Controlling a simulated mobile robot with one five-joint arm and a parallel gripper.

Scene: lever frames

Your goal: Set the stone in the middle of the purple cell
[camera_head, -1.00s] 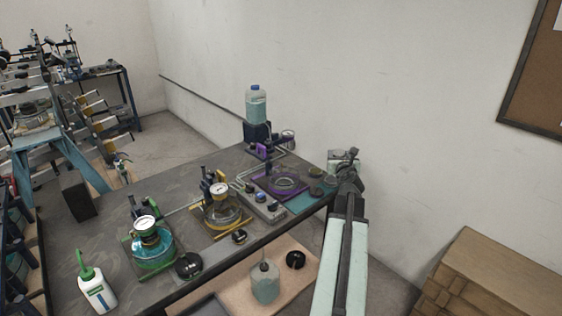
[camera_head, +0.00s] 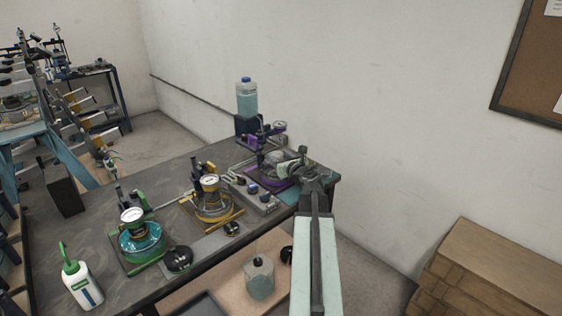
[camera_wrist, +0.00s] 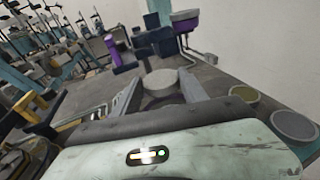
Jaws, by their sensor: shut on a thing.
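The purple cell (camera_head: 262,184) is on the right part of the bench, with a purple base and fittings beside it. My gripper (camera_head: 290,160) is over this cell and hides part of it. In the wrist view my gripper (camera_wrist: 160,86) is shut on a pale round disc, the stone (camera_wrist: 160,78), which sits between the two fingers. A purple post (camera_wrist: 115,48) stands ahead and to the left of the stone. The cell's inside cannot be made out beneath the stone and jaws.
A yellow cell (camera_head: 212,207) and a green cell (camera_head: 140,240) stand further left, with a grey knobbed box (camera_head: 252,194) before the purple cell. A clear bottle (camera_head: 246,98) stands behind. Two round discs, one (camera_wrist: 245,94) and another (camera_wrist: 293,125), lie right of my gripper.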

